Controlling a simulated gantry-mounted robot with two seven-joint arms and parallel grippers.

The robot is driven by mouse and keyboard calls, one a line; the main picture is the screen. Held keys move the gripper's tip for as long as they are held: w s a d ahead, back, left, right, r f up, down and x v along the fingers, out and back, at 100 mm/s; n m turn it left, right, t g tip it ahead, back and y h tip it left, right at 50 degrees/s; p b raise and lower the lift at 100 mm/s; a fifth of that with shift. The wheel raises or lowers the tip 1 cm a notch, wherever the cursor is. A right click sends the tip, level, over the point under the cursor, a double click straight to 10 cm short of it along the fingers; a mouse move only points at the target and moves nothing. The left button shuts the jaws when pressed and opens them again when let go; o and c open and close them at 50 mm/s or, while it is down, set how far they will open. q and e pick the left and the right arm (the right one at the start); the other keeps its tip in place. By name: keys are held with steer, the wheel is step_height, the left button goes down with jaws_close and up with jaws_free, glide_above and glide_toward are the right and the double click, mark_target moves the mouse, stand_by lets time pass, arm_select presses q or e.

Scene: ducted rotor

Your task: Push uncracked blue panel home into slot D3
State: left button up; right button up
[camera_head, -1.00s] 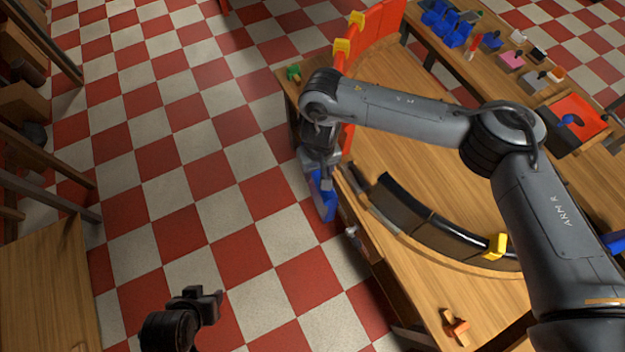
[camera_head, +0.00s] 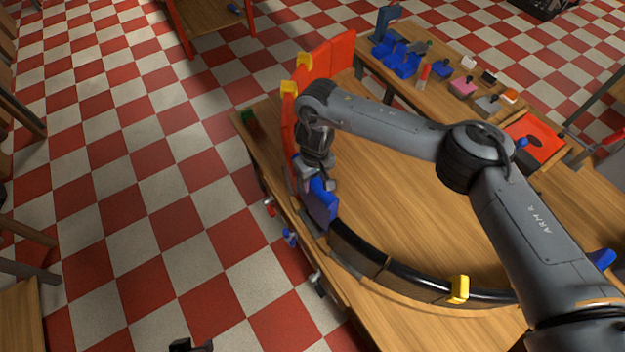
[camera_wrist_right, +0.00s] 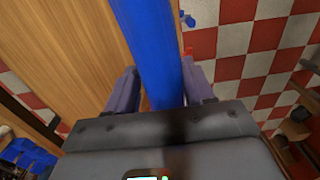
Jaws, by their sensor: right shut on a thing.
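The blue panel (camera_head: 320,203) is upright in the head view, over the curved track at the table's left edge, between the red panels and the dark track. Its lower edge is close to the track; I cannot tell whether it is seated in a slot. My right gripper (camera_head: 312,178) is shut on the panel's upper part. In the right wrist view the blue panel (camera_wrist_right: 155,50) runs between the two fingers of the right gripper (camera_wrist_right: 160,92). No crack shows on the visible face. No slot label is readable.
Red panels (camera_head: 327,62) with yellow clips stand behind the blue one. The dark curved track (camera_head: 405,272) carries another yellow clip (camera_head: 458,289). Small coloured clamps (camera_head: 290,237) line the table's outer edge. Blue parts (camera_head: 397,58) and other pieces lie on the back table. The ring's middle is clear.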

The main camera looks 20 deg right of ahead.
mark_target(313, 196)
stand_by(0.3)
steer(key=shift+s+r+p, duration=0.1)
steer(key=shift+r+p, duration=0.05)
steer(key=shift+p, duration=0.45)
step_height(313, 196, down, 6)
steer(key=b, duration=0.2)
steer(key=shift+b, duration=0.35)
steer(key=shift+r, duration=0.1)
steer(key=shift+p, duration=0.4)
